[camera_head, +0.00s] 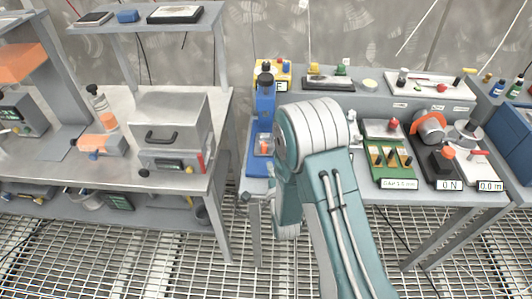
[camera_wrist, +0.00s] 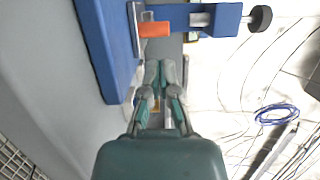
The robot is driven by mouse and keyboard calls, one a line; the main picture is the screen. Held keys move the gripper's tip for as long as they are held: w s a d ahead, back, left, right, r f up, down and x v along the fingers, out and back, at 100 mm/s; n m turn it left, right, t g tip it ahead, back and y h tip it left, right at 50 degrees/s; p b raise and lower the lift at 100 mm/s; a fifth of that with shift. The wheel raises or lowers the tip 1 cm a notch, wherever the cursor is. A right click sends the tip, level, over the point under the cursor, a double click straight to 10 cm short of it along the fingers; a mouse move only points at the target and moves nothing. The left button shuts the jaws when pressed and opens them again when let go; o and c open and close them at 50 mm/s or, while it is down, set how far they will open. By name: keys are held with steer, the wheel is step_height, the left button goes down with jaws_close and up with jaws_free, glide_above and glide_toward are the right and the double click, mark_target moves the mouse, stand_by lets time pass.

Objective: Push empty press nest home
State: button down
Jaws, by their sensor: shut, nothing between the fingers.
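The blue press (camera_head: 265,105) stands upright at the left end of the right bench, with a black knob on top. Low on its front is a small pale nest (camera_head: 264,144) with an orange part showing. In the wrist view the press (camera_wrist: 105,50) lies sideways across the top, and the orange part (camera_wrist: 153,29) sits by a pale metal plate. My gripper (camera_wrist: 161,66) has its fingers together and empty, just below the orange part in that picture; I cannot tell whether they touch it. In the head view my arm hides the gripper.
A grey box with a handle (camera_head: 170,122) stands on the left bench. Right of my arm are a green board (camera_head: 389,162) and a black device with an orange knob (camera_head: 447,160). A gap with grating floor separates the benches. Blue cable (camera_wrist: 277,114) lies at the right.

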mark_target(265, 148)
steer(key=x, duration=0.6)
steer(key=shift+w+a, duration=0.1)
steer(key=shift+w, duration=0.2)
steer(key=shift+d+x, duration=0.2)
steer(key=shift+x, duration=0.65)
steer(key=shift+d+x, duration=0.15)
steer(key=shift+x, duration=0.7)
steer(key=shift+d, duration=0.1)
